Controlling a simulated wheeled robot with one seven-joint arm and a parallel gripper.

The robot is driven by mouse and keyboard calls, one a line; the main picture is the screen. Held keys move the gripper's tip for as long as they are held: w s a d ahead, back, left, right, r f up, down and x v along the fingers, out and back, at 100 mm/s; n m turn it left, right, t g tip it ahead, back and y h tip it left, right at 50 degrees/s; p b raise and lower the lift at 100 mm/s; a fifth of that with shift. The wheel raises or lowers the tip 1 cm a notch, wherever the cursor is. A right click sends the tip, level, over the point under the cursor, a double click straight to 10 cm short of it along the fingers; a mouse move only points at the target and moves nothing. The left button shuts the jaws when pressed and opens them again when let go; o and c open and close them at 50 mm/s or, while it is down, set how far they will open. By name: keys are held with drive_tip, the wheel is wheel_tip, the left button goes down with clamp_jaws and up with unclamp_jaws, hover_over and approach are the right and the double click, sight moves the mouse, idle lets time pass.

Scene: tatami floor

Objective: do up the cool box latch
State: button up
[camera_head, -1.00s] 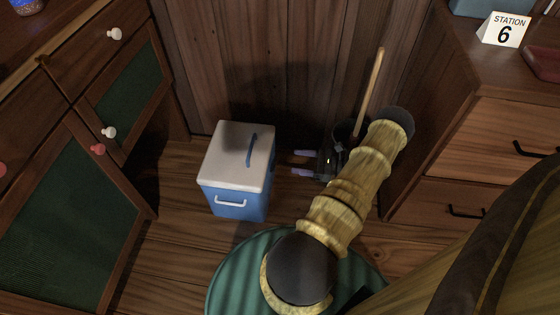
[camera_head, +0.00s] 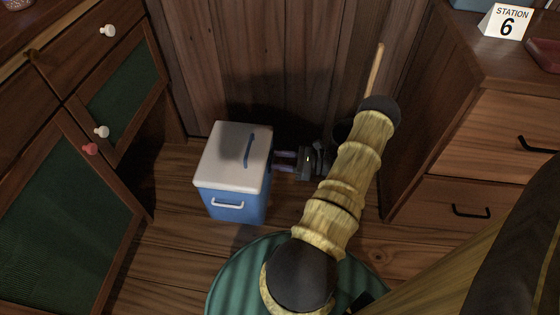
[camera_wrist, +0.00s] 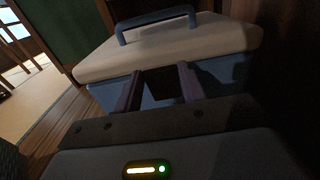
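The cool box (camera_head: 235,207) has a blue body and a closed-looking pale lid (camera_head: 225,165) with a blue carrying handle (camera_head: 248,150) on top. It stands on the floor at centre left in the head view, with a white bar (camera_head: 227,204) on its front. My gripper (camera_head: 277,160) is at the box's right side, fingers toward it. In the wrist view my gripper (camera_wrist: 159,82) shows two fingers apart just below the lid edge (camera_wrist: 180,60), in front of the blue side (camera_wrist: 225,78). A dark patch lies between them; I cannot make out the latch.
A wooden cabinet with green panels (camera_head: 60,220) stands left of the box. A drawer unit (camera_head: 480,185) is on the right. A plank wall (camera_head: 260,60) is close behind. A broom-like stick (camera_head: 374,72) leans behind my arm. A round green ribbed surface (camera_head: 235,280) lies in front.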

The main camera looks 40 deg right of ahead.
drive_tip(key=p, duration=0.2)
drive_tip(key=g+h+p, duration=0.1)
drive_tip(key=shift+w+a+r+p, duration=0.2)
drive_tip(key=shift+a+r+p, duration=0.05)
drive_tip(key=shift+r+p, duration=0.15)
drive_tip(key=shift+f, duration=0.2)
drive_tip(key=o, duration=1)
drive_tip(key=p+v, duration=0.5)
drive_tip(key=v, duration=0.7)
drive_tip(key=shift+d+r, duration=0.1)
drive_tip(key=shift+r, duration=0.05)
drive_tip(key=shift+w, duration=0.15)
